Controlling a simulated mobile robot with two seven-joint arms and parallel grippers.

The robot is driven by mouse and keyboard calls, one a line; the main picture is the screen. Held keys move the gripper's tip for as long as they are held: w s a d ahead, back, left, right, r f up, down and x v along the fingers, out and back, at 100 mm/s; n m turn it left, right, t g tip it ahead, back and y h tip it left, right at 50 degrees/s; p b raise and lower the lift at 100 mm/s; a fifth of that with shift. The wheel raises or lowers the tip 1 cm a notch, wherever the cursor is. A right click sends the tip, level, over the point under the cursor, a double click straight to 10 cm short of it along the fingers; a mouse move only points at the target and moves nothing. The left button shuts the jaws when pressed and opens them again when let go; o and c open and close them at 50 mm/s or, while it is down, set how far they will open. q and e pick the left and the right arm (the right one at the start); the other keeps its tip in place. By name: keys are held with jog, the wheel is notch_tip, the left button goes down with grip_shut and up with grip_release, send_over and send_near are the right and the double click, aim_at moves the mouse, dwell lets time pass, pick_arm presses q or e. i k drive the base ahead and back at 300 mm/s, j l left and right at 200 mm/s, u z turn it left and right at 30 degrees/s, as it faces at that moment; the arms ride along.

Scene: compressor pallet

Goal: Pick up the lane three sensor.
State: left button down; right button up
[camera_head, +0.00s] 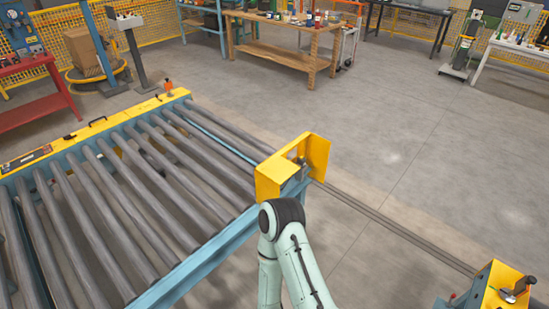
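I cannot tell which device is the lane three sensor. A yellow bracket (272,180) stands at the near right corner of the roller conveyor (110,190), with a small grey part (303,168) partly showing behind its front plate. A small orange-topped device (168,88) sits on the conveyor's far yellow rail. Another small device (521,287) sits on a yellow box at the lower right. One of my pale green arms rises from the bottom edge, its dark joint just below the bracket. Neither gripper shows.
A dark rail (390,226) runs across the floor from the bracket to the yellow box (494,285). A wooden workbench (285,50) stands at the back. A red table (35,90) stands at the far left. The grey floor (420,150) at right is mostly clear.

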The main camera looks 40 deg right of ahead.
aim_at(300, 162)
jog(key=l+u, duration=0.35)
jog(key=l, duration=0.15)
jog(key=l+u, duration=0.3)
jog(key=l, duration=0.2)
jog(key=k+l+u, duration=0.15)
jog(key=l, duration=0.2)
jog(key=l+u, duration=0.1)
jog(key=l, duration=0.25)
jog(key=k+l+u, duration=0.15)
jog(key=l, duration=0.2)
jog(key=k+l, duration=0.1)
jog(key=l, duration=0.25)
jog(key=k+l, duration=0.15)
jog(key=l, duration=0.2)
jog(key=k+l+u, duration=0.1)
jog(key=l, duration=0.25)
jog(key=k+l, duration=0.15)
jog(key=l, duration=0.2)
jog(key=k+l, duration=0.1)
jog(key=l, duration=0.25)
jog(key=k+l, duration=0.15)
jog(key=l, duration=0.2)
jog(key=u, duration=0.05)
